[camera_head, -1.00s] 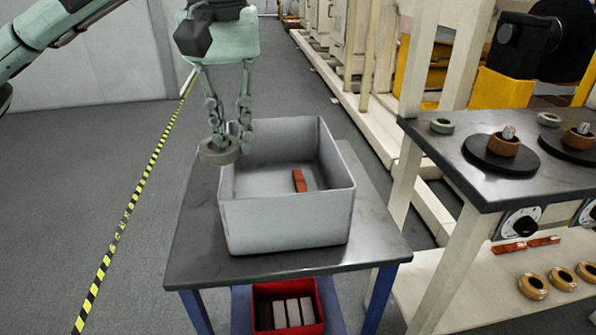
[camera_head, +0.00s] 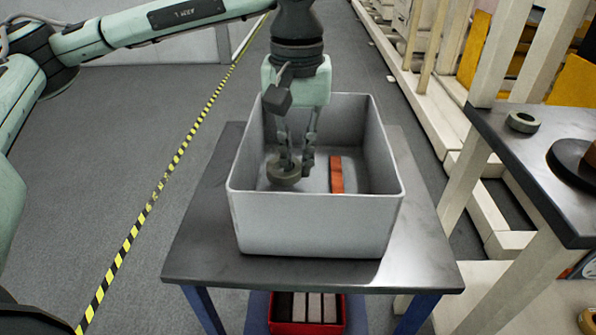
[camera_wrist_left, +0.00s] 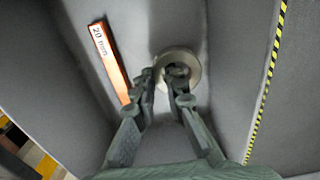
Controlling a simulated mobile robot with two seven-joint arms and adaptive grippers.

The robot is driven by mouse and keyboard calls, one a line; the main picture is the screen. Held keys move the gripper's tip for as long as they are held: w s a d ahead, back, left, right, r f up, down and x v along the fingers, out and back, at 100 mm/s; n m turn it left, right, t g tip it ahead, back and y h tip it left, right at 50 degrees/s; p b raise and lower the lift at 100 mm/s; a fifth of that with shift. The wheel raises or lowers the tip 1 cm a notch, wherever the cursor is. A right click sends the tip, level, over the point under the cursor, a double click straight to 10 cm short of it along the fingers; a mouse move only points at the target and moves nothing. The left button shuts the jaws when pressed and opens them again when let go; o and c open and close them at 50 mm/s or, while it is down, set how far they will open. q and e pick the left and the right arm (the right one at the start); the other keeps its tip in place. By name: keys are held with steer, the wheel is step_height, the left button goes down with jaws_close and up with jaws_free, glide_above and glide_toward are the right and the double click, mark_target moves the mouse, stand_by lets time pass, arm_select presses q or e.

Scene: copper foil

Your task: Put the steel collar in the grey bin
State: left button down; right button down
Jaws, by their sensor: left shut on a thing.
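The steel collar (camera_head: 284,173) is a dull grey-green ring. My left gripper (camera_head: 296,160) is shut on it and holds it down inside the grey bin (camera_head: 315,222), near the bin's left side. In the left wrist view the collar (camera_wrist_left: 178,70) is between the fingertips of my left gripper (camera_wrist_left: 168,82), above the bin's floor; I cannot tell whether it touches the floor. The bin stands on a dark-topped table (camera_head: 200,232). My right gripper is not in view.
An orange block (camera_head: 336,174) lies in the bin, right of the collar; its label reads "20 mm" in the left wrist view (camera_wrist_left: 110,60). The bin walls surround the gripper. Another ring (camera_head: 523,122) lies on the bench (camera_head: 500,130) at right. A red box (camera_head: 306,325) sits below.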

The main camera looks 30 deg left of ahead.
mark_target(297, 166)
arm_select(q)
steer(key=shift+f, duration=1.5)
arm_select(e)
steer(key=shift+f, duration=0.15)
arm_select(q)
steer(key=shift+f, duration=0.1)
steer(key=c, duration=1.9)
jaws_free()
steer(key=o, duration=0.3)
steer(key=shift+o, duration=0.2)
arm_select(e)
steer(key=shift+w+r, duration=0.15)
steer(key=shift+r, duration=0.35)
